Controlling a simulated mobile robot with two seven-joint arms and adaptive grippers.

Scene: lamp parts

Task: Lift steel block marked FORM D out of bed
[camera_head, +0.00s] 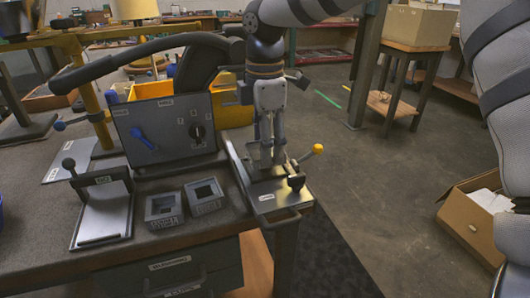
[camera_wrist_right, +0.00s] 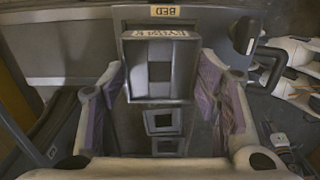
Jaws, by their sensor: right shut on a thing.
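My right gripper (camera_head: 266,158) points straight down over the bed (camera_head: 266,197), a flat steel fixture at the table's right edge. In the right wrist view, its two fingers (camera_wrist_right: 163,88) are shut on the sides of a grey steel block (camera_wrist_right: 184,84) with a square opening. The block's label is upside down and too blurred to read surely. The BED sign (camera_wrist_right: 165,11) lies beyond the block. In the head view the fingers partly hide the block (camera_head: 253,154); I cannot tell whether it touches the bed. My left gripper is not in view.
Two more steel blocks with square openings, one left (camera_head: 163,211) and one right (camera_head: 204,196), stand on the table left of the bed. A panel with a blue lever (camera_head: 143,138) rises behind them. A yellow-knobbed lever (camera_head: 317,149) sticks out at the bed's right.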

